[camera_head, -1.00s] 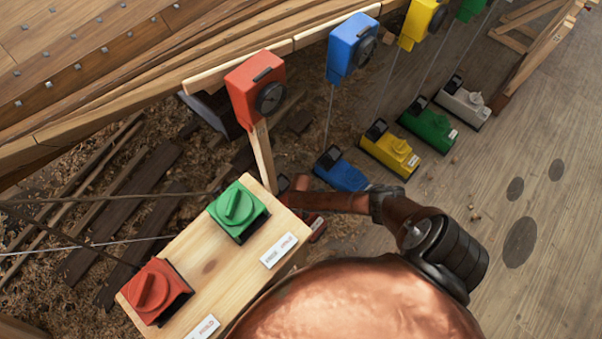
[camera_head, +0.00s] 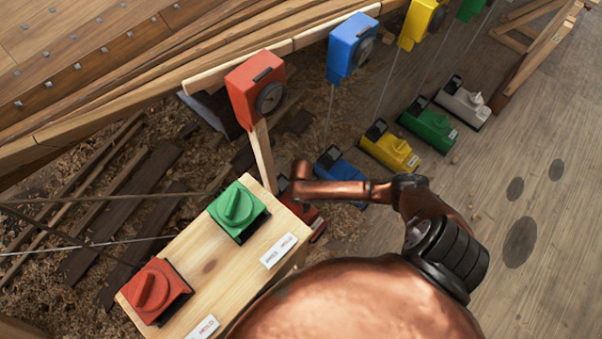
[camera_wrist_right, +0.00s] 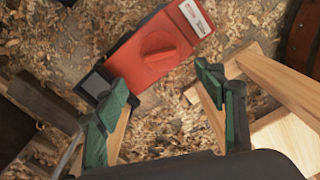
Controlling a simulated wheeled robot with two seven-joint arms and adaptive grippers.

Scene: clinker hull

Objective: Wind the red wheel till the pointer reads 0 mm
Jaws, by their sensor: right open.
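A red floor unit (camera_wrist_right: 160,50) with a round red wheel (camera_wrist_right: 158,52) on top lies in the upper middle of the right wrist view. In the head view the red floor unit (camera_head: 314,222) shows only partly, behind the bench and my arm. My right gripper (camera_wrist_right: 165,90) is open, its green-padded fingers spread, with nothing between them. In the picture, the wheel lies between and above the fingertips, apart from them. The red box (camera_head: 256,88) with a dark round dial (camera_head: 270,98) hangs on the hull plank; its pointer reading is too small to tell. My left gripper is out of view.
A wooden bench (camera_head: 208,268) carries a green switch (camera_head: 238,210) and a red switch (camera_head: 154,290). A wooden post (camera_head: 263,157) stands below the red box. Blue (camera_head: 342,172), yellow (camera_head: 390,150), green and grey floor units line up to the right. Open floor lies at right.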

